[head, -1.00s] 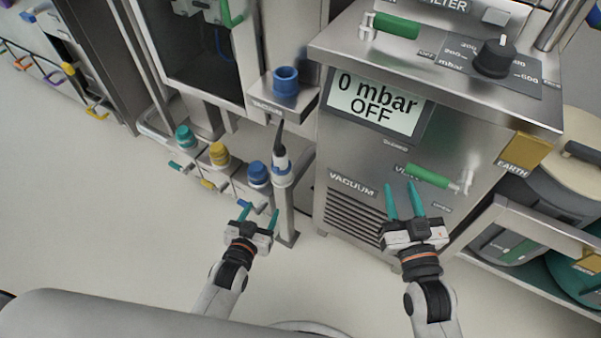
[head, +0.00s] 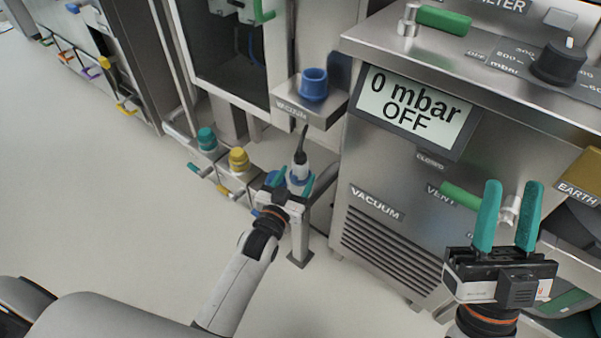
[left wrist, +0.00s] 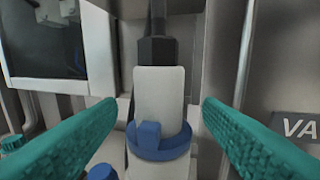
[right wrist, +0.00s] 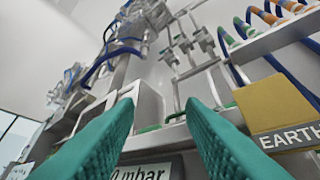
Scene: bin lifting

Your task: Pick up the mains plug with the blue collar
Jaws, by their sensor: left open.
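The mains plug (head: 300,163) is white with a blue collar and a black cable end on top. It stands upright at the top of a post below the blue socket. In the left wrist view the plug (left wrist: 159,95) is centred between the teal fingers, with its blue collar (left wrist: 158,142) low in the picture. My left gripper (head: 290,180) is open, its fingers on either side of the plug with a visible gap on each side in the wrist view. My right gripper (head: 508,215) is open and empty in front of the steel cabinet.
A blue VACUUM socket (head: 313,84) sits on a ledge above the plug. The steel vacuum cabinet (head: 385,225) stands close on the right, with a green vent handle (head: 462,195). Teal-capped (head: 207,139) and yellow-capped (head: 239,159) holders stand to the left. The floor at left is clear.

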